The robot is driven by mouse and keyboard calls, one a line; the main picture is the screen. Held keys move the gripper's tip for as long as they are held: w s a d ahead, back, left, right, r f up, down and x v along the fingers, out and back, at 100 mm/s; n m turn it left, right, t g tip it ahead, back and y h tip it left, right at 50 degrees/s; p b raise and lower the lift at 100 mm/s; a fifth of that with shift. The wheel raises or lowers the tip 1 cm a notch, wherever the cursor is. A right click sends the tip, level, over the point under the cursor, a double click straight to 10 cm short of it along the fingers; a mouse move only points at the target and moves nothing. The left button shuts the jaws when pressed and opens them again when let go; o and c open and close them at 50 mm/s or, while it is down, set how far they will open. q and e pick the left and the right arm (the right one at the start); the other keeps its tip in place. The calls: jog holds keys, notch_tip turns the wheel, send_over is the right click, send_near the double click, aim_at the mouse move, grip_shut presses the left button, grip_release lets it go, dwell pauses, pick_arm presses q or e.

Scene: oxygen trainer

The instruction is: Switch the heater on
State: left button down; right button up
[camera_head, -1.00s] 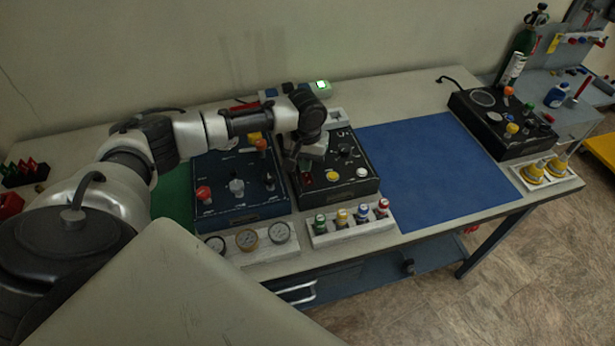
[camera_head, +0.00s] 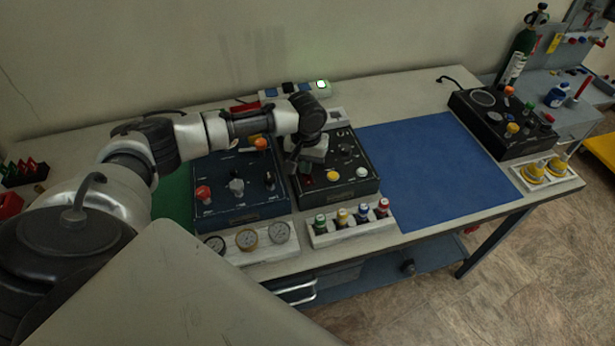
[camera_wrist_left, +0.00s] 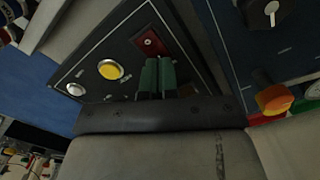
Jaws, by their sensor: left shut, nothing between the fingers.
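The black control panel (camera_head: 345,187) stands mid-bench with knobs, a yellow button (camera_head: 333,177) and a white button (camera_head: 361,173). A red rocker switch (camera_wrist_left: 152,43) sits on this panel in the left wrist view; I cannot read its label, so I cannot tell whether it is the heater's. My left gripper (camera_head: 304,166) is over the panel's left part, fingers down, shut and empty. In the left wrist view its green fingertips (camera_wrist_left: 157,75) are together just beside the red switch. Whether they touch the panel is unclear. My right gripper is not in view.
A blue panel (camera_head: 240,210) with knobs stands left of the black one. Gauges (camera_head: 248,238) and a rack of coloured bottles (camera_head: 351,224) lie in front. A power strip (camera_head: 300,88) is behind. The blue mat (camera_head: 430,165) is clear.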

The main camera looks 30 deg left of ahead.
pick_arm(q)
jog(key=shift+f, duration=0.8)
dwell(0.4)
notch_tip(320, 180, up, 7)
jog(key=p, duration=0.8)
jog(key=shift+r, duration=0.1)
dwell(0.3)
